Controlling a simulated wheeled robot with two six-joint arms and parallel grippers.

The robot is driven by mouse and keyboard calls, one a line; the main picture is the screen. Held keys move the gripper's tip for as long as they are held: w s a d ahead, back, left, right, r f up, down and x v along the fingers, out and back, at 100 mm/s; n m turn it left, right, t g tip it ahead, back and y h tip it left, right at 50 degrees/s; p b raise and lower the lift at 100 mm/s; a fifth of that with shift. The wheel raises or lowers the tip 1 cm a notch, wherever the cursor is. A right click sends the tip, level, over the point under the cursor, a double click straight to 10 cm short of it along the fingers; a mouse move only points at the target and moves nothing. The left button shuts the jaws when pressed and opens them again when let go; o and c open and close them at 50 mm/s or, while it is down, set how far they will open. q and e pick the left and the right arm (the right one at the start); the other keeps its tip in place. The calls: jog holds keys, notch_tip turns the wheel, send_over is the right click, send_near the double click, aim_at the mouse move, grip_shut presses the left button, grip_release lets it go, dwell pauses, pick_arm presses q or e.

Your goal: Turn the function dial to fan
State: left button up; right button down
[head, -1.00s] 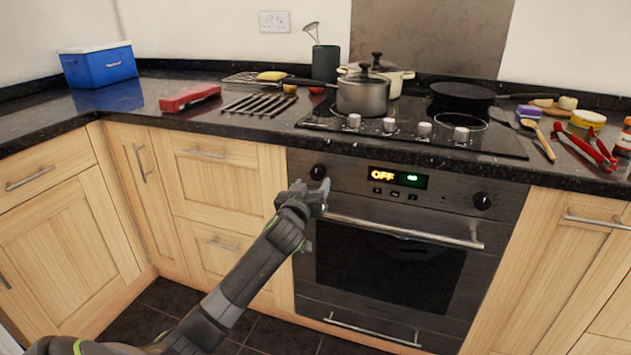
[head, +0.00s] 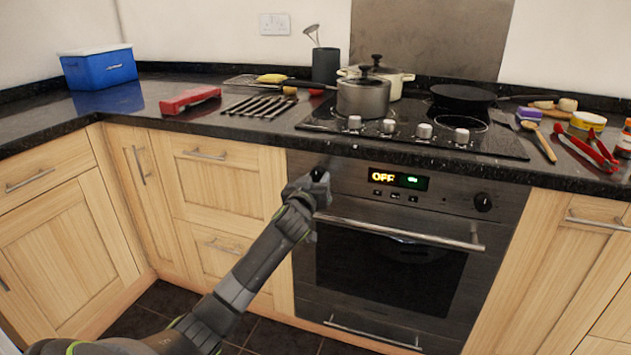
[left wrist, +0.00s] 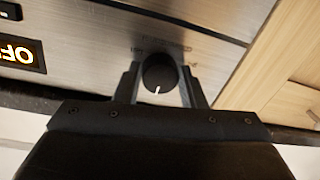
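The left function dial (head: 317,174) is a round black knob on the oven's steel panel, partly covered by my gripper in the head view. In the left wrist view the dial (left wrist: 158,73) shows a white mark pointing down in the picture. My left gripper (head: 309,184) is at the dial, and its fingers (left wrist: 159,82) straddle it, one on each side, very close to its rim. I cannot tell whether they press on it. The oven display (head: 398,178) reads OFF with a small green sign. My right gripper is not in view.
A second black dial (head: 483,202) is at the panel's right end. The oven door handle (head: 400,231) runs just below the panel. The granite worktop (head: 60,121) overhangs above, with the hob, pots and utensils on it. The floor before the oven is clear.

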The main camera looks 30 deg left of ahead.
pick_arm(q)
jog(key=shift+c, duration=1.3)
